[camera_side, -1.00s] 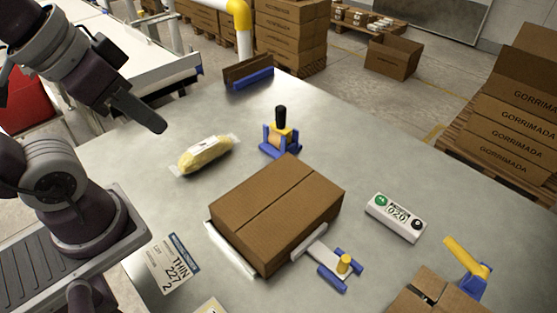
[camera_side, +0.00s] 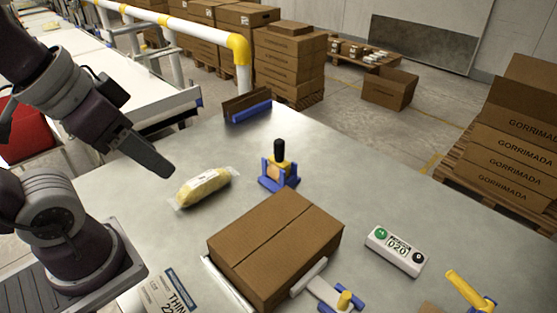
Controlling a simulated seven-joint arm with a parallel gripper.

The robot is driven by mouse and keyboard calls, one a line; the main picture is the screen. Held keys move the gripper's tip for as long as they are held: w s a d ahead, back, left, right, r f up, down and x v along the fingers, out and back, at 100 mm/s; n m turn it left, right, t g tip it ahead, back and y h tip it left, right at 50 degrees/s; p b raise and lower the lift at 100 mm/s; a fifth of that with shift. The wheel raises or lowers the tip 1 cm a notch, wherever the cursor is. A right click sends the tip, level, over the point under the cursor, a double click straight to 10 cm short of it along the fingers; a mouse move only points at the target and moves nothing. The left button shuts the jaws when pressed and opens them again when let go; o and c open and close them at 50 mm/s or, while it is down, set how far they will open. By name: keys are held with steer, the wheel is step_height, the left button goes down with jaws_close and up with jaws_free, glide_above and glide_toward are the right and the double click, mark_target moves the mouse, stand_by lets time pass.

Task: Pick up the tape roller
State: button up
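The tape roller appears to be the tool with a black upright handle and a yellow and tan body (camera_side: 279,168), seated in a blue stand (camera_side: 291,182) near the middle of the table. My gripper (camera_side: 167,170) is at the left, above the table and pointing down to the right. It is apart from the tape roller, with a clear gap between them. I see its fingers from the side as one dark shape, so its opening is hidden. Nothing shows hanging from it.
A bagged yellow item (camera_side: 202,187) lies between my gripper and the tape roller. A large closed carton (camera_side: 276,245) stands in front of the roller. A blue-based holder (camera_side: 248,107) stands behind.

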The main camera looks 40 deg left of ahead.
steer(key=w+a+r+m+g, duration=0.25)
steer(key=w+m, duration=0.25)
steer(key=w, duration=0.7)
steer(key=m+g, duration=0.3)
steer(key=m, duration=0.6)
glide_above(279, 141)
steer(key=s, duration=0.1)
step_height(279, 141, down, 14)
steer(key=shift+m, duration=0.5)
steer(key=f, duration=0.5)
steer(key=w+f, duration=0.1)
steer(key=f, duration=0.2)
steer(key=shift+a+f, duration=0.1)
steer(key=shift+f, duration=0.35)
jaws_close()
